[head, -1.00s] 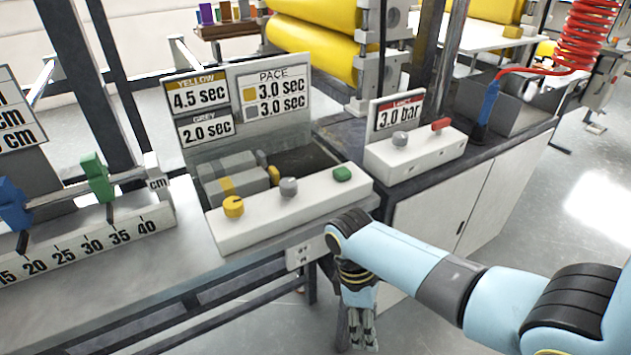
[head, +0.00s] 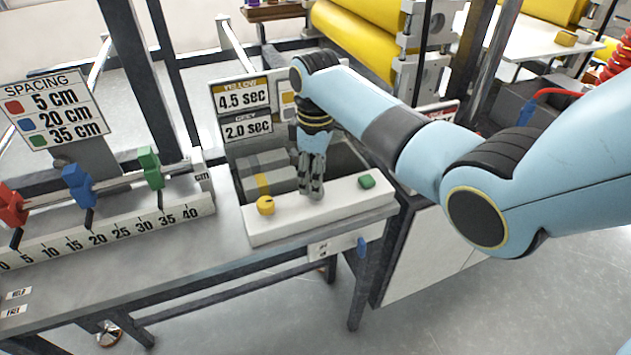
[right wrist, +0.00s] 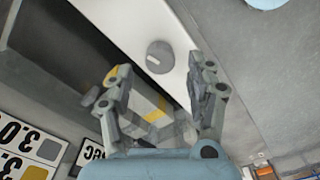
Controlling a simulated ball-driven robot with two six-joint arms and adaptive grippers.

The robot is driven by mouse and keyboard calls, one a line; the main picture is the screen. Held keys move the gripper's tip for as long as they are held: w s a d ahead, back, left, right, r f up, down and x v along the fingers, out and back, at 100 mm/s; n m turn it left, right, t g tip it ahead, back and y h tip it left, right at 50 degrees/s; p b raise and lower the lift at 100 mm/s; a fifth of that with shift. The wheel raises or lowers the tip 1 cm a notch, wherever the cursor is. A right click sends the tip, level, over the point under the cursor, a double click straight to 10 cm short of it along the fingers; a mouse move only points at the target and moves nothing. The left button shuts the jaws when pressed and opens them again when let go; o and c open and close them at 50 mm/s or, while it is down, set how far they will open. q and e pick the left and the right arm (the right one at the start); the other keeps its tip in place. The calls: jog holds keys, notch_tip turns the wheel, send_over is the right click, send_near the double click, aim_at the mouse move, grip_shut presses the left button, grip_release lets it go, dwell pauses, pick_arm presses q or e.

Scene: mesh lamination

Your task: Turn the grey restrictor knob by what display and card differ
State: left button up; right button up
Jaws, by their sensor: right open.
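The grey restrictor knob (right wrist: 159,55) sits on the white console strip (right wrist: 130,25), in front of and between the spread fingertips of my right gripper (right wrist: 161,70); I see no contact. In the head view my right gripper (head: 314,190) points down over the strip and covers the grey knob. The grey display (head: 248,129) reads 2.0 sec and the yellow display (head: 243,96) 4.5 sec. The pace card (head: 286,105) is mostly behind my arm; the right wrist view shows part of it with 3.0 figures, rotated. My left gripper is out of view.
A yellow knob (head: 265,205) and a green button (head: 367,182) flank the gripper on the strip. On the left stand a ruler (head: 125,232) with coloured sliders and a spacing card (head: 53,110).

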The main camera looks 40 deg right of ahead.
jog(key=shift+f, duration=1.35)
jog(key=c, duration=1.1)
jog(key=shift+c, duration=0.2)
